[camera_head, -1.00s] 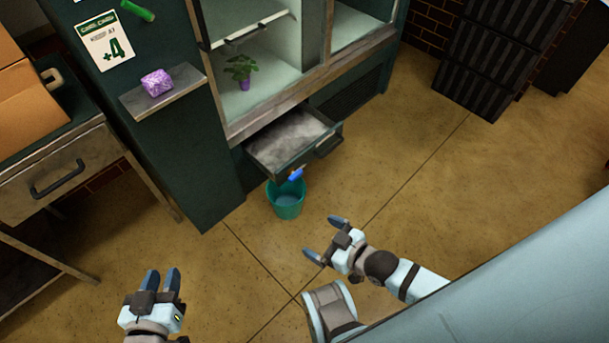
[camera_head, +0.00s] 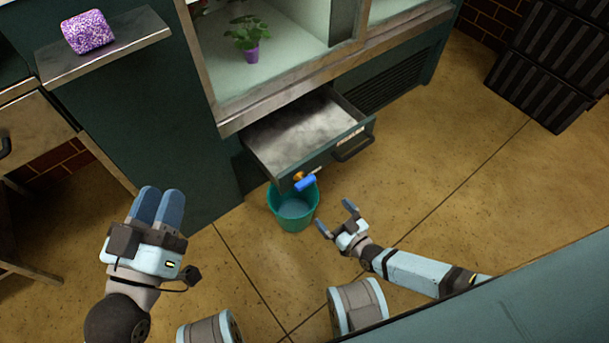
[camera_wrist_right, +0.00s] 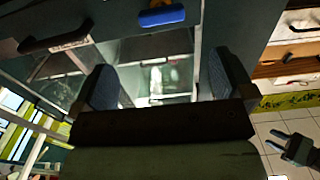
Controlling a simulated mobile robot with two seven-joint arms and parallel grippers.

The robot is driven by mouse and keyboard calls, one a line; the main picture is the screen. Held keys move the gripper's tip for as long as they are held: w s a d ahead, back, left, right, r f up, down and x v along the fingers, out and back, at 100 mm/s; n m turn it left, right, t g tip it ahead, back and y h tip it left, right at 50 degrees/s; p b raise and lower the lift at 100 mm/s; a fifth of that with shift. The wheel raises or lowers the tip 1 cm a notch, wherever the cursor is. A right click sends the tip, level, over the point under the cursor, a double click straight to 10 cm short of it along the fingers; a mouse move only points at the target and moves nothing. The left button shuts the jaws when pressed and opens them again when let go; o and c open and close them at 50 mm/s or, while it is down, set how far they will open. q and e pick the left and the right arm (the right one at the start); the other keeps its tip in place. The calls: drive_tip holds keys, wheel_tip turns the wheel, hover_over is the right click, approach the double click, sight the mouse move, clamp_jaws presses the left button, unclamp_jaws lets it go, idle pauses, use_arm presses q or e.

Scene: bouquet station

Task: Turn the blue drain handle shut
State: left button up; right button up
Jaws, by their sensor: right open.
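The blue drain handle (camera_head: 305,183) sits on a small brass valve (camera_head: 298,175) on the front of the pulled-out drawer (camera_head: 318,160). It points sideways, slightly tilted, above a teal bucket (camera_head: 292,222). My right gripper (camera_head: 335,215) is open and empty, below and right of the handle, apart from it. In the right wrist view the blue handle (camera_wrist_right: 162,17) is at the top edge, beyond the spread fingers (camera_wrist_right: 160,85). My left gripper (camera_head: 160,200) is at the left, far from the handle, its fingers together with nothing visible between them.
The bucket stands on the floor under the drawer's front corner and holds a pale liquid. The drawer has a dark pull (camera_head: 353,147). A potted plant (camera_head: 249,42) stands in the cabinet.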

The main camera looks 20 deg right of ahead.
sight(307, 185)
drive_tip(key=b+x, duration=0.4)
drive_tip(key=x, duration=0.9)
drive_tip(key=shift+w+a, duration=0.1)
drive_tip(key=shift+w, duration=0.1)
use_arm(q)
wheel_tip(307, 185, down, 6)
drive_tip(key=g, duration=0.2)
drive_tip(key=shift+d+m+g, duration=0.2)
drive_tip(key=shift+m+g, duration=0.1)
drive_tip(key=shift+f, duration=0.1)
use_arm(e)
drive_tip(key=c, duration=0.9)
